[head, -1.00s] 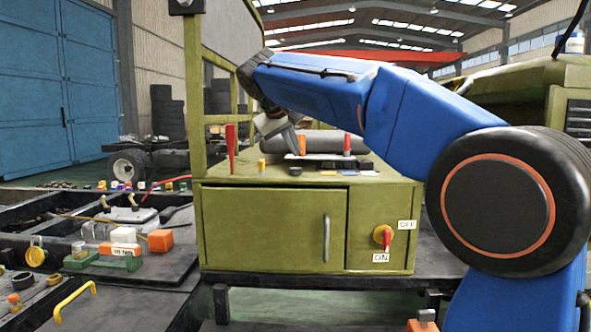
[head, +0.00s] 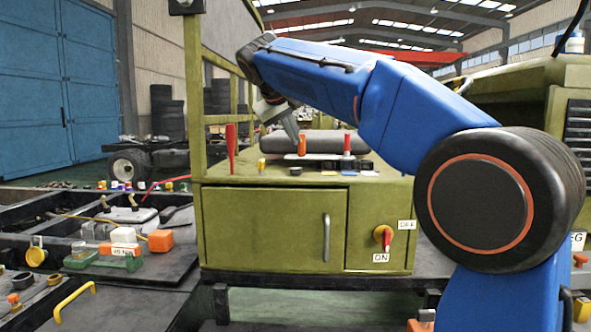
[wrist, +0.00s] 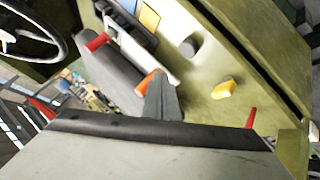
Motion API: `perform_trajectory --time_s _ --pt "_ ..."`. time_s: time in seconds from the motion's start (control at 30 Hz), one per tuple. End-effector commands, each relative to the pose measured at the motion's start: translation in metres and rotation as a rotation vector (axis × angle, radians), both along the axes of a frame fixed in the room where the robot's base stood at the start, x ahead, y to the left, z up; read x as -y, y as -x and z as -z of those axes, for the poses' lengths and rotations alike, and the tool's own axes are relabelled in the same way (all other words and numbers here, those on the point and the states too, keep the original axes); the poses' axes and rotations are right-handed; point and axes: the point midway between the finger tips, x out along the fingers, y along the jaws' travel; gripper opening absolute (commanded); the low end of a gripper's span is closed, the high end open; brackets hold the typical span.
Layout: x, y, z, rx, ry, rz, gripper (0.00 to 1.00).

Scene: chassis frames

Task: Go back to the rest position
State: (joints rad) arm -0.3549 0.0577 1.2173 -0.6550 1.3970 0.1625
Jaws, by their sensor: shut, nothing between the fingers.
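My gripper (head: 294,136) hangs from my blue arm above the top of the green cabinet (head: 270,222), at its back left part. Its grey fingers look closed, with nothing held. In the head view its tip is close to an orange upright object (head: 301,145), but I cannot tell whether they touch. In the wrist view the gripper (wrist: 162,88) points toward the cabinet top, and its finger partly hides the orange object (wrist: 147,82).
On the cabinet top are a red-topped piece (head: 347,146), a yellow piece (head: 261,165), a red pointed object (head: 230,148) and a grey cushion-like roll (head: 328,141). A black frame with loose parts (head: 125,240) lies left. A red switch (head: 384,236) is on the cabinet front.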

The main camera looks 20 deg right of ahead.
Motion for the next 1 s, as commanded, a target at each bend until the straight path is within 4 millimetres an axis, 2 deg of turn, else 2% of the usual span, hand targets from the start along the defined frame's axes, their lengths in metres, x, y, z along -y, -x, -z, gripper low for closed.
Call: perform_trajectory --time_s 0.17,0.27,0.37,0.67,1.0 --pt "0.003 0.005 0.002 -0.003 -0.005 -0.002 0.0" --pt "0.012 0.018 0.011 -0.016 -0.017 -0.007 0.0" --pt "0.025 0.043 0.029 -0.04 -0.042 -0.017 0.0" --pt "0.06 0.134 0.104 -0.113 -0.146 -0.041 0.0" --pt "0.082 0.245 0.209 -0.171 -0.282 -0.039 0.0"
